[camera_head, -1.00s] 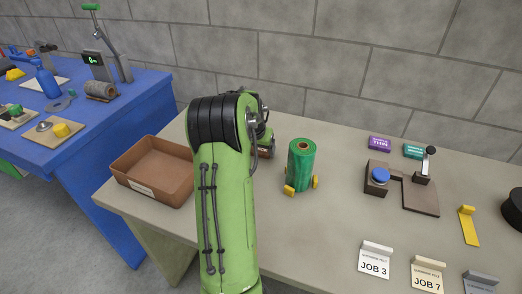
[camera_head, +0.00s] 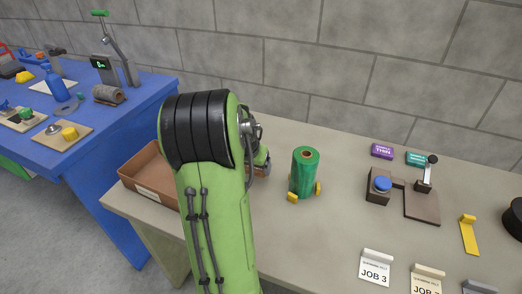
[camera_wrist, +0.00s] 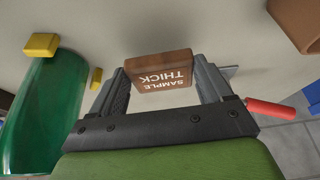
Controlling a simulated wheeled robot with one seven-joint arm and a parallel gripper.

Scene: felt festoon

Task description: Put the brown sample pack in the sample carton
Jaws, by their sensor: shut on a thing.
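The brown sample pack (camera_wrist: 160,70), lettered SAMPLE THICK, sits between the two fingers of my gripper (camera_wrist: 163,84) in the wrist view. My gripper is shut on it. In the head view only a small brown part of the pack (camera_head: 262,171) shows beside my green arm, left of the green roll. The sample carton (camera_head: 149,178) is an open brown box on the left of the grey table. My arm hides its right part. Its edge also shows at the upper right of the wrist view (camera_wrist: 298,22), apart from the pack.
A green roll (camera_head: 304,172) on yellow holders stands right of my gripper. Purple (camera_head: 382,151) and teal (camera_head: 416,158) packs lie at the back. A red-handled tool (camera_wrist: 270,112) shows in the wrist view. A blue table (camera_head: 110,134) stands left.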

